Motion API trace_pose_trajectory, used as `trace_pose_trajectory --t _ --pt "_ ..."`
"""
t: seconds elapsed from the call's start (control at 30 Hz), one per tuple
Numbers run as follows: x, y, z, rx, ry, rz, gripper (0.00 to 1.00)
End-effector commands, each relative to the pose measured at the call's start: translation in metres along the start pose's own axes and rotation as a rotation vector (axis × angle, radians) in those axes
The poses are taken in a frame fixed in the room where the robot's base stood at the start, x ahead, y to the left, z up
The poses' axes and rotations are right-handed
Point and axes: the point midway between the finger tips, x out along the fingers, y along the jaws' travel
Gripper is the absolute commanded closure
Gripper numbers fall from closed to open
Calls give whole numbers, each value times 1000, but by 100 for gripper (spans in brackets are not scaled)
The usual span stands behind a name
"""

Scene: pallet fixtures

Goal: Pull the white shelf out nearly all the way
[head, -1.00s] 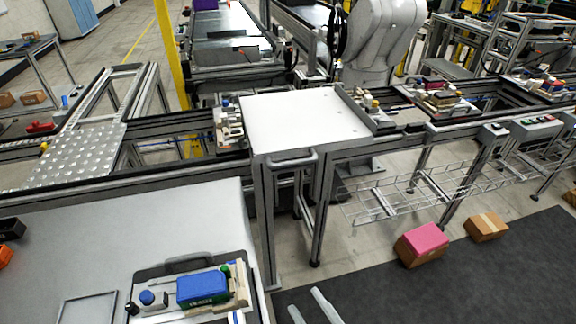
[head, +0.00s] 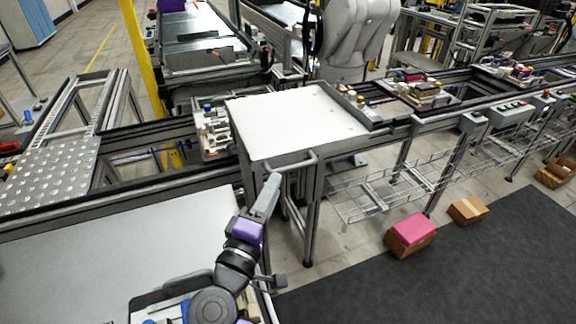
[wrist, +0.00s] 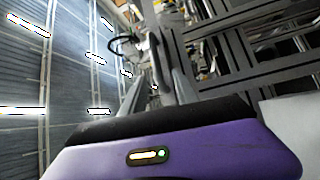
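The white shelf (head: 290,118) is a flat white top on a grey frame in the middle of the head view. Its grey tubular handle (head: 292,164) sticks out from the front edge. My gripper (head: 271,180) is raised at the left end of the handle, fingers pointing up toward it in the picture. In the wrist view my gripper (wrist: 158,78) has its two fingers apart, with a dark bar-like shape showing between them. I cannot tell whether the fingers touch the handle.
A grey table (head: 110,265) fills the lower left. A conveyor line with pallet fixtures (head: 420,90) runs right of the shelf. A wire rack (head: 385,190) hangs below it. A pink-topped box (head: 411,232) and a brown box (head: 467,210) are on the floor. The dark mat (head: 420,290) has free room.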

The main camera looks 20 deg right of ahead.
Motion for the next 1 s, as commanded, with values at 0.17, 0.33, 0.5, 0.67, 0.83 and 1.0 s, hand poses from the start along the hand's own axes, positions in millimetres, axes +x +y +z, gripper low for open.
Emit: trace_pose_trajectory --t 0.17,0.33,0.5,0.67,0.83,1.0 --pt "3 4 17 -20 -68 15 64" --pt "24 6 19 -22 -71 14 64" --pt "51 6 20 -22 -70 13 64" --pt "69 6 21 -21 -68 13 64" --pt "77 5 22 -20 -66 13 64" --pt "78 4 22 -20 -65 12 64"
